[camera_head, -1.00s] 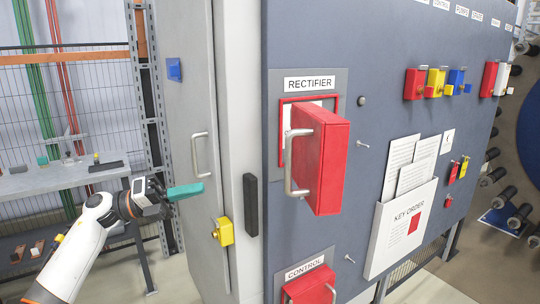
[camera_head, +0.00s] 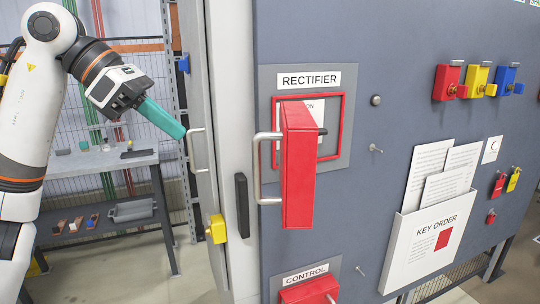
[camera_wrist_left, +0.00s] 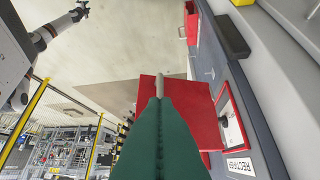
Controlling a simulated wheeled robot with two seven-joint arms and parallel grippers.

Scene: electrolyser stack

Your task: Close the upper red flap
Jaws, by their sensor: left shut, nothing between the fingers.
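The upper red flap (camera_head: 299,170), under the RECTIFIER label, stands open, sticking out from its red frame on the grey panel. Its metal handle (camera_head: 262,170) is on the left side. In the left wrist view the flap (camera_wrist_left: 196,98) shows beyond the fingers, partly hidden by them. My left gripper (camera_head: 180,132) has teal fingers, shut and empty, left of the flap and apart from it in the head view. The fingers (camera_wrist_left: 160,101) also fill the lower middle of the wrist view. An arm at the wrist view's upper left looks like my right one; its small gripper (camera_wrist_left: 82,8) is unclear.
A lower red flap (camera_head: 310,290) sits under the CONTROL label. A cabinet door handle (camera_head: 194,150), a yellow lock (camera_head: 217,229) and a black handle (camera_head: 241,204) are left of the panel. A white document holder (camera_head: 432,241) juts out at right. A grey bench (camera_head: 98,161) stands behind.

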